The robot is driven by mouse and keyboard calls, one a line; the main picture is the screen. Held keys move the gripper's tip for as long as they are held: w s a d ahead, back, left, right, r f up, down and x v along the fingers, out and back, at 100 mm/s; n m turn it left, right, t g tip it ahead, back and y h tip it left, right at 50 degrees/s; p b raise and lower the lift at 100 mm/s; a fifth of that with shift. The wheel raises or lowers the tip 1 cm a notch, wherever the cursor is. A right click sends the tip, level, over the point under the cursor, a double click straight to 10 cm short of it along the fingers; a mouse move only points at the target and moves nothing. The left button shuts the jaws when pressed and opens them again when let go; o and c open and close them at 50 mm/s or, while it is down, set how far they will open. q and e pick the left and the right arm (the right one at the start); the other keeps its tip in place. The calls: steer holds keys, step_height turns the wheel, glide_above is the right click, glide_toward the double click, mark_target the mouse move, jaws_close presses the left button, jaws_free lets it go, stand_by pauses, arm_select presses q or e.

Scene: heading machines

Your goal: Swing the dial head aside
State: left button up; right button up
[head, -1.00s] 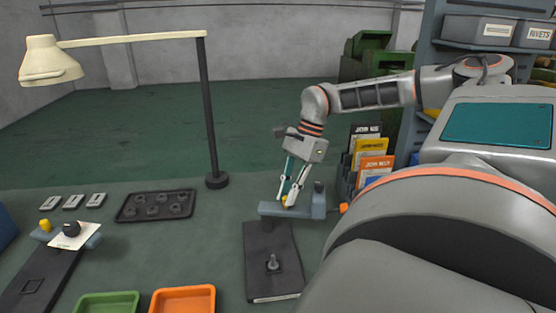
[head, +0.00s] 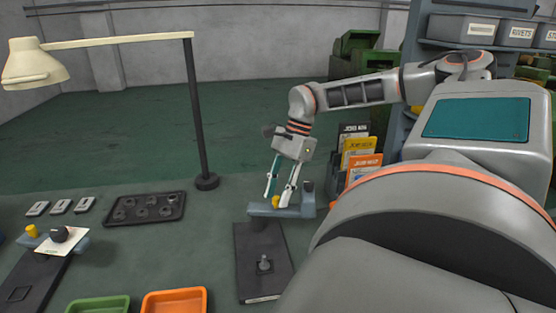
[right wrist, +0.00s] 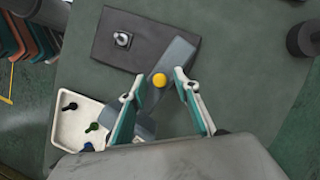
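The dial head (head: 270,211) is a blue-grey bar with a yellow knob (head: 276,202). It lies crosswise over the far end of a dark base plate (head: 262,283). My right gripper (head: 278,199) points down at the knob, with its fingers apart. In the right wrist view, the yellow knob (right wrist: 159,81) sits between the two open fingertips (right wrist: 158,86), with gaps visible on both sides. The bar (right wrist: 176,60) runs diagonally beneath the gripper and partly over the dark plate (right wrist: 125,30). My left gripper is out of view.
A second plate with a similar bar (head: 40,243), holding a white card, stands at the left. A lamp base (head: 207,182), a tray of dark parts (head: 145,208), and green (head: 98,305) and orange (head: 174,301) trays surround the free mat. A card rack (head: 360,165) stands right of the gripper.

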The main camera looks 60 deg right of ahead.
steer(key=v, duration=1.2)
steer(key=shift+s, duration=0.1)
